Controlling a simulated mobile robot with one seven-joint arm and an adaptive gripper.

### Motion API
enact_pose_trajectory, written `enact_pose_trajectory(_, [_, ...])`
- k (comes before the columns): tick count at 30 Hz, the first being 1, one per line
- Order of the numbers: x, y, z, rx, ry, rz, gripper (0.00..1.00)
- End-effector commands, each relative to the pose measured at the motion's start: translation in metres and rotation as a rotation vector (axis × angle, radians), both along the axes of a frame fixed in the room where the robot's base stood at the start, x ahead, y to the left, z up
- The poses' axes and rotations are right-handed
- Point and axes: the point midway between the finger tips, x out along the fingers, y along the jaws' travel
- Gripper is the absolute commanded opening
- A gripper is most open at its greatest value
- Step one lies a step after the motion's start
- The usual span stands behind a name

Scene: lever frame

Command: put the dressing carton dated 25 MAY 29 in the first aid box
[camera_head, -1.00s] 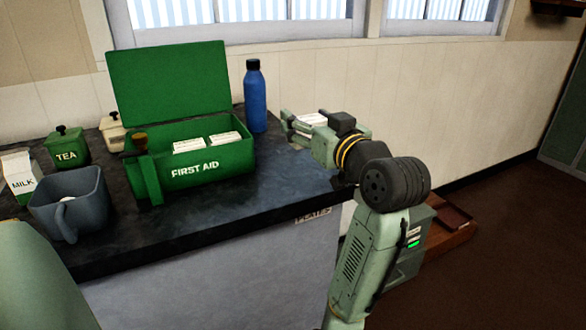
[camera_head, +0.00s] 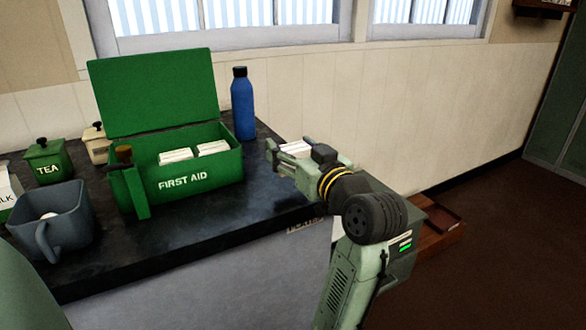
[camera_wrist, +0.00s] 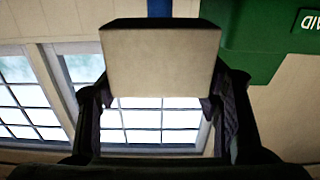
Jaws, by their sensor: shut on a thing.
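The first aid box (camera_head: 200,181) is green, with its lid (camera_head: 155,92) standing open at the back. It stands on the dark counter and holds white cartons (camera_head: 176,155), (camera_head: 213,147). My gripper (camera_head: 274,157) is to the right of the box, above the counter's right end. It is shut on a pale carton (camera_wrist: 160,62), whose plain face fills the upper middle of the wrist view. The held carton also shows as a white edge in the head view (camera_head: 297,147). No date can be read on any carton.
A blue bottle (camera_head: 243,105) stands behind and to the right of the box. Dark counter (camera_head: 200,232) is bare in front of the box.

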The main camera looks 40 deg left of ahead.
Motion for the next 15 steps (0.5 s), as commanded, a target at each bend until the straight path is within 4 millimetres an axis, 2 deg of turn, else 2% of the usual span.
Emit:
enact_pose_trajectory(6, [0.0, 0.001, -0.03, -0.002, 0.005, 0.0, 0.36])
enact_pose_trajectory(15, [0.0, 0.0, -0.041, 0.001, 0.0, -0.001, 0.36])
